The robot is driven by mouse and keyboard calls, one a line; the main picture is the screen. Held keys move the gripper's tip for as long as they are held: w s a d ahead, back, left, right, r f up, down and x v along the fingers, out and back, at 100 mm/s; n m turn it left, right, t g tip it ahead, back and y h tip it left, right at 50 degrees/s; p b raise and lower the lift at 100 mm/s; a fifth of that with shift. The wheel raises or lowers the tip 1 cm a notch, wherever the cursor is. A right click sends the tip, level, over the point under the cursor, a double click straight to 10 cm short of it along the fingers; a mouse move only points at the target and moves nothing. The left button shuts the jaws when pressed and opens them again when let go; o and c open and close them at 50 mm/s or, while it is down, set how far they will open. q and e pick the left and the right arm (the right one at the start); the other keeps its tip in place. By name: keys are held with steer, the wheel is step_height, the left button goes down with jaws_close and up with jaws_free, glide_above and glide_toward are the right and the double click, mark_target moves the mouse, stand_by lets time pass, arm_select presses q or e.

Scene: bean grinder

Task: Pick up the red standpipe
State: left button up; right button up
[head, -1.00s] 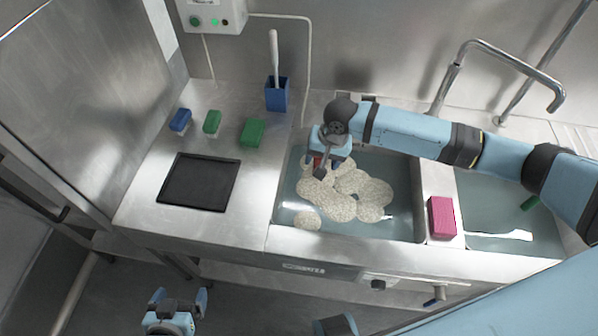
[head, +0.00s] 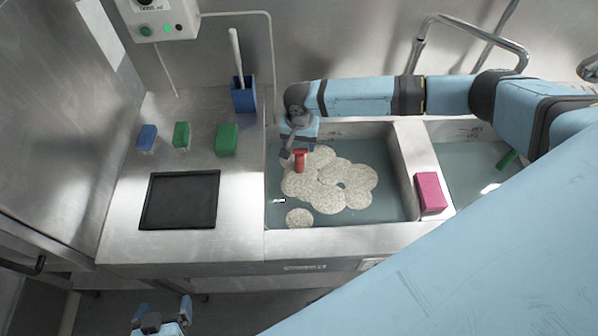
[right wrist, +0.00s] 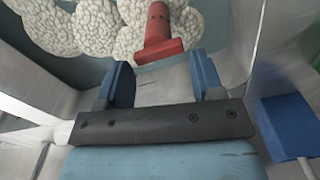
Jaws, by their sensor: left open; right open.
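The red standpipe (head: 300,160) stands in the left sink basin at its left back part, beside pale foam. In the right wrist view the red standpipe (right wrist: 160,36) shows just beyond the open fingers, roughly centred between them and apart from them. My right gripper (head: 297,146) is over the basin, close to the standpipe; it is open and empty in the right wrist view (right wrist: 160,85). My left gripper (head: 160,308) is low at the front left, below the counter edge, open and empty.
The basin (head: 400,170) holds water and foam clumps (head: 335,185). A black tray (head: 180,200), blue and green sponges (head: 227,139) lie there. A pink block (head: 430,192) sits on the divider.

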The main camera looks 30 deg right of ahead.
mark_target(299, 156)
steer(key=shift+s+a+f+p, duration=0.1)
steer(key=shift+s+f+p, duration=0.1)
steer(key=shift+f, duration=1.2)
steer(key=shift+s+a+f+p, duration=0.1)
steer(key=shift+s+f+p, duration=0.05)
steer(key=shift+f, duration=1.2)
jaws_close()
